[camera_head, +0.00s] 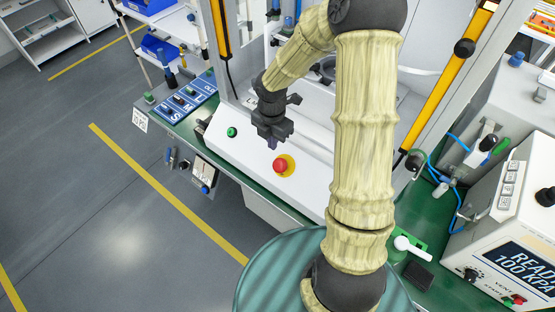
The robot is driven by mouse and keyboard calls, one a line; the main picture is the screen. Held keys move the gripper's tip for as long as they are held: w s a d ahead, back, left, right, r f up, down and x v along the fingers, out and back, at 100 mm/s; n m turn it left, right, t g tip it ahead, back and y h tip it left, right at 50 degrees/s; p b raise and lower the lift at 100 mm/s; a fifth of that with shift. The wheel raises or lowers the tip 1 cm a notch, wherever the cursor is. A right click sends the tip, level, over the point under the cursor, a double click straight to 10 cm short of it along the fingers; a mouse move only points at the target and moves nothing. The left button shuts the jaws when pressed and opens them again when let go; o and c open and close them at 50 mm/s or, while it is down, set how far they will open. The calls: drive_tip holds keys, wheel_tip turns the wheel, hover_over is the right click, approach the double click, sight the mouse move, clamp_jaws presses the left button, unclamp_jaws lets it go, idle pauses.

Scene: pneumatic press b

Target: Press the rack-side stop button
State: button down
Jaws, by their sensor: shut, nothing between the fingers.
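A red mushroom stop button (280,165) with a yellow surround sits on the white sloped front panel (309,178) of the press. It is the only large red button in view; my arm hides part of the panel to its right. My gripper (274,145) is black, points down and is shut with nothing in it. In the picture it is just above and slightly left of the red button, apart from it. Its height over the panel is hard to tell. A green button (232,132) sits near the panel's left end.
A white rack (177,22) with blue bins stands at the upper left. Yellow guard posts (447,75) flank the press. A control box (515,225) reading "READY 100 KPA", blue hoses and a white-handled valve (412,246) are at the right. The grey floor at the left is open.

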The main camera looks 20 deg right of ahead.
drive_tip(key=shift+f, duration=0.1)
hover_over(278, 168)
drive_tip(key=s+a, duration=0.2)
wheel_tip(278, 168, down, 10)
drive_tip(key=shift+w+d+f+p, duration=0.35)
drive_tip(key=shift+w+f+p, duration=0.1)
drive_tip(key=shift+f, duration=0.1)
drive_tip(key=shift+w+d+f+p, duration=0.35)
drive_tip(key=shift+f+p, duration=0.05)
drive_tip(key=shift+f, duration=0.1)
drive_tip(key=shift+w+d+f, duration=0.2)
drive_tip(key=shift+d+f, duration=0.05)
drive_tip(key=shift+f, duration=0.2)
